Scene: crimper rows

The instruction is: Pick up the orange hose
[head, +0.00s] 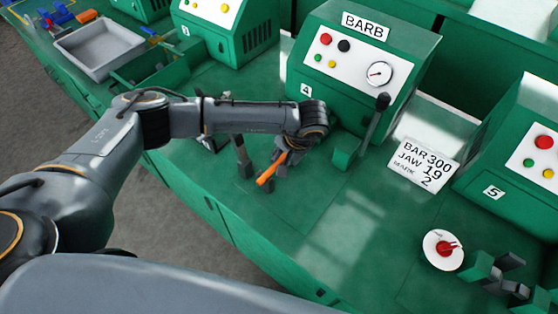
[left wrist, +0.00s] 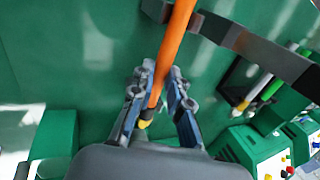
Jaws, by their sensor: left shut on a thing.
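The orange hose (head: 268,173) shows in the head view as a short piece sticking out below my left gripper (head: 285,157), in front of machine 4. In the left wrist view the hose (left wrist: 174,45) runs from the top edge down between the two fingers of my left gripper (left wrist: 160,88). The fingers are closed on it, and a yellow tip shows at its lower end. I cannot tell whether the hose is clear of the bench. My right gripper is not in view.
Machine 4 (head: 337,75), labelled BARB, stands behind, with a black-handled lever (head: 376,118) close by on the right. A white card (head: 424,164) lies near machine 5 (head: 515,150). A white dish with a red part (head: 429,251) is at lower right. A grey tray (head: 98,46) is at upper left.

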